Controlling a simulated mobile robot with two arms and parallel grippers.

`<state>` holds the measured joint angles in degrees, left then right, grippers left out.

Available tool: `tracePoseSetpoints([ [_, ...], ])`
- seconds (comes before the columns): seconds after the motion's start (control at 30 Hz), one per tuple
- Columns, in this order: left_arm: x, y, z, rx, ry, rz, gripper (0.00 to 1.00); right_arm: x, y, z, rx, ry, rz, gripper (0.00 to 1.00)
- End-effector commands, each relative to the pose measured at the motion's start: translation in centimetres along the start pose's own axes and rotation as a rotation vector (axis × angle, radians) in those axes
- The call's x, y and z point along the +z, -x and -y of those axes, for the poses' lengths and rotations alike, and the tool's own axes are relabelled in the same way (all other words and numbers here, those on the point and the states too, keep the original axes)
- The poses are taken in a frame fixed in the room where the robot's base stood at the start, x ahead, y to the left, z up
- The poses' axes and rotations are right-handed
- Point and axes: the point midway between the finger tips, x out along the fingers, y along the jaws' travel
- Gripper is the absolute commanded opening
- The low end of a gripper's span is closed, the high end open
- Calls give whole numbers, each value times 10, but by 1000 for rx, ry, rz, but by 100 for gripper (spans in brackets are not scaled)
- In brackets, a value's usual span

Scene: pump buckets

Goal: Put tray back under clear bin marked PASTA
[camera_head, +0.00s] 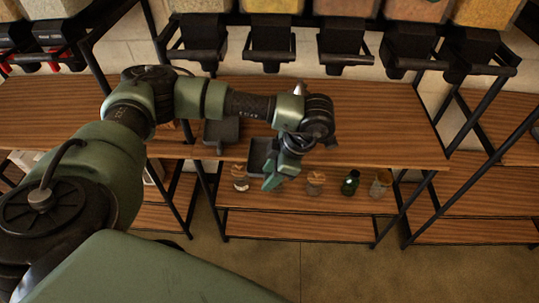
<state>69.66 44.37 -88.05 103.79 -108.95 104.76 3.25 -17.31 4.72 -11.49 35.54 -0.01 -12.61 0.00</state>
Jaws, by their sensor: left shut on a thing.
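My left gripper (277,176) reaches over the front edge of the upper wooden shelf. It is shut on a dark grey tray (259,152), whose left part shows beside the fingers. The gripper and wrist hide the rest of the tray. Several clear bins hang along the top, one with orange contents (346,7); the frame cuts them off. I cannot read a PASTA mark on any. My right gripper is not in view.
A second dark tray (221,131) sits on the upper shelf (385,133), left of the held one. Black dispenser spouts (268,44) hang above. Jars, one dark green (350,183), stand on the lower shelf. The upper shelf is clear to the right.

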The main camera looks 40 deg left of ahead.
Motion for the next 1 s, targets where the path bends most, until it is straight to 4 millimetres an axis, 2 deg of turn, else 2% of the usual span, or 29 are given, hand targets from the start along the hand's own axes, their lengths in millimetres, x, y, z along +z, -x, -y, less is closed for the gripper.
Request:
tracePoseSetpoints([
  [0.67,8,-16,-82,2,2,0,0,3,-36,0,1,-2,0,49],
  [1.0,14,-27,-119,2,1,1,0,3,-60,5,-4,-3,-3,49],
])
